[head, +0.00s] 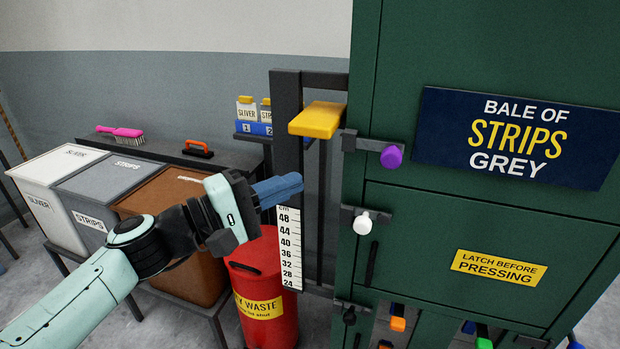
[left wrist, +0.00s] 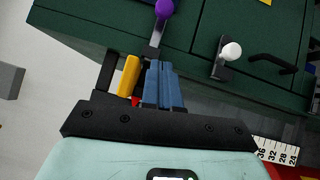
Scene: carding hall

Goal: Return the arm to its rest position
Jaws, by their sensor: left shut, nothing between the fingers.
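My left gripper (head: 290,187) is in the middle of the head view, its blue fingers closed together with nothing between them. It is in front of the black upright frame with the white scale (head: 289,248), left of the green press (head: 470,225). In the left wrist view the shut blue fingers (left wrist: 164,72) point toward the press, near the purple knob (left wrist: 164,9) and the yellow handle (left wrist: 129,76). I cannot tell whether the fingertips touch the frame. My right gripper is not in view.
Bins labelled sliver (head: 40,175) and strips (head: 90,190) and a brown bin (head: 170,200) stand left, behind my arm. A red waste bin (head: 265,300) stands below the gripper. The press has a purple knob (head: 391,157) and white knob (head: 368,221) sticking out.

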